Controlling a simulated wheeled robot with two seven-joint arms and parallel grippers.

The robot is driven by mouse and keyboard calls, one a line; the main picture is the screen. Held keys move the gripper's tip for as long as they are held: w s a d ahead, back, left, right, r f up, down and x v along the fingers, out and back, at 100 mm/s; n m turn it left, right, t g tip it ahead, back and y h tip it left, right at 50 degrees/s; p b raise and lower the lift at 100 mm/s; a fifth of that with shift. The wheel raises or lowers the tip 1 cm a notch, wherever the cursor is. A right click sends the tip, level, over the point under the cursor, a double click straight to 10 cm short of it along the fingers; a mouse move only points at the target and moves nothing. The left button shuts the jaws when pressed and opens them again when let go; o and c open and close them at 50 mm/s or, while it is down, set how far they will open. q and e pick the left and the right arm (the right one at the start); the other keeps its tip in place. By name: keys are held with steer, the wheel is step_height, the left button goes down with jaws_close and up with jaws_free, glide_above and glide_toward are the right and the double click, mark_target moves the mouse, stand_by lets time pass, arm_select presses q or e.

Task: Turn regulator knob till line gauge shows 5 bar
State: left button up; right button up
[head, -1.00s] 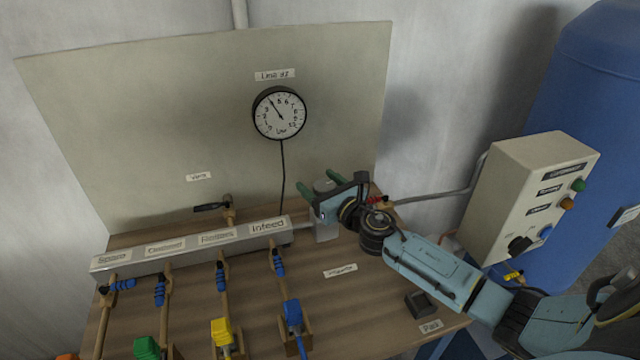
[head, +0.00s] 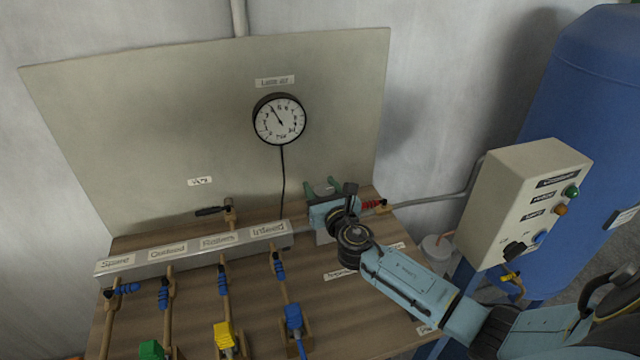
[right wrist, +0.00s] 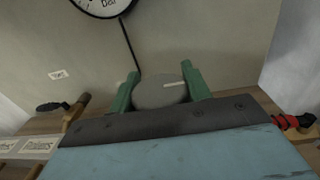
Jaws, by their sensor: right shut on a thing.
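The line gauge (head: 280,119) is a round white dial with a black rim on the back board. Its thin needle points up and slightly left; its exact reading is too small to tell. The regulator knob (right wrist: 160,93) is a grey round cap with a white mark, seen between the green fingers of my right gripper (right wrist: 161,88) in the right wrist view. The fingers are shut on it, one at each side. In the head view my right gripper (head: 321,188) is over the regulator and hides most of it. My left gripper is not in view.
A grey manifold (head: 195,247) with labelled outlets and several hoses lies left of the regulator. A small valve handle (head: 212,211) stands behind it. A control box (head: 523,205) with coloured buttons and a blue tank (head: 590,110) stand at the right.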

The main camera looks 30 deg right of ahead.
mark_target(325, 185)
steer(key=m+g+h, duration=0.1)
steer(key=m+h, duration=0.1)
steer(key=h, duration=0.2)
steer(key=shift+d+m+p, duration=0.1)
steer(key=shift+m+p, duration=0.2)
steer(key=shift+m, duration=0.1)
steer(key=shift+s+d+m+g+h, duration=0.1)
steer(key=shift+d+m+g+h, duration=0.05)
steer(key=shift+m+g+h, duration=0.7)
steer(key=shift+s+d+m+g+h, duration=0.1)
steer(key=shift+m+g+h, duration=0.4)
steer(key=shift+h, duration=0.65)
steer(key=shift+m, duration=0.25)
steer(key=o, duration=1)
step_height(325, 185, up, 10)
steer(key=shift+r+p, duration=0.1)
steer(key=shift+p, duration=1.15)
